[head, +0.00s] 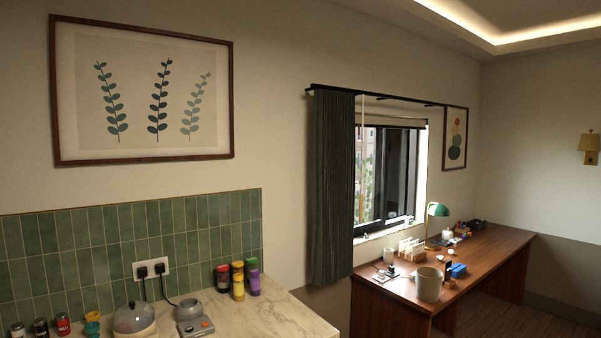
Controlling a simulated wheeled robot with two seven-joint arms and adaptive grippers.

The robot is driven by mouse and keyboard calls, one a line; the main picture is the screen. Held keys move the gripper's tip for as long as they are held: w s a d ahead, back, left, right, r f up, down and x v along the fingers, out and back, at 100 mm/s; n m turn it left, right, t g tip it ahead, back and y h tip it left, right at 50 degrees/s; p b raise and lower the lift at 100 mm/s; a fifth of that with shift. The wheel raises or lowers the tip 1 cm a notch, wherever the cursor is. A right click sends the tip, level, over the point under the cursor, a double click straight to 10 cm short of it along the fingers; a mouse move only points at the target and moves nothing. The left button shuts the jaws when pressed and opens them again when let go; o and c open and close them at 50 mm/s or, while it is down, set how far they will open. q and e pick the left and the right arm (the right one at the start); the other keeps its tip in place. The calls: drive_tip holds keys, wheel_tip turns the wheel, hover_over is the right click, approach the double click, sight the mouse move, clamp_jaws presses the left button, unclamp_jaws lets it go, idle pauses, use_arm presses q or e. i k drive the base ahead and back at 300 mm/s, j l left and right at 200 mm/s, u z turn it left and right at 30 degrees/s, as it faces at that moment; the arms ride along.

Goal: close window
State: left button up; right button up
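The window (388,178) is in the wall right of centre, behind the far end of the counter and above the wooden desk. It has a dark frame, and a dark-framed pane shows in its right part. Buildings and greenery show through its left part. A dark curtain (333,190) hangs at its left side and hides that edge. How far the window stands open I cannot tell. Neither of my grippers is in view.
A marble counter (285,312) with a pot (134,318), a small grey appliance (193,318) and several jars fills the lower left. Floor shows at lower right.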

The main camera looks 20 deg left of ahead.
sight(386, 133)
drive_tip(key=u, duration=0.2)
drive_tip(key=i+l+z, duration=0.15)
drive_tip(key=i+z, duration=0.15)
drive_tip(key=i, duration=0.15)
drive_tip(key=i+z, duration=0.3)
drive_tip(key=i, duration=0.15)
drive_tip(key=i+l+z, duration=0.15)
drive_tip(key=i+z, duration=0.25)
drive_tip(key=i, duration=0.6)
drive_tip(key=i+j+z, duration=0.1)
drive_tip(key=i+z, duration=0.3)
drive_tip(key=i, duration=0.6)
drive_tip(key=i+u, duration=0.1)
drive_tip(key=i, duration=0.85)
drive_tip(key=i+l, duration=0.15)
drive_tip(key=i, duration=0.8)
drive_tip(key=j+u, duration=0.05)
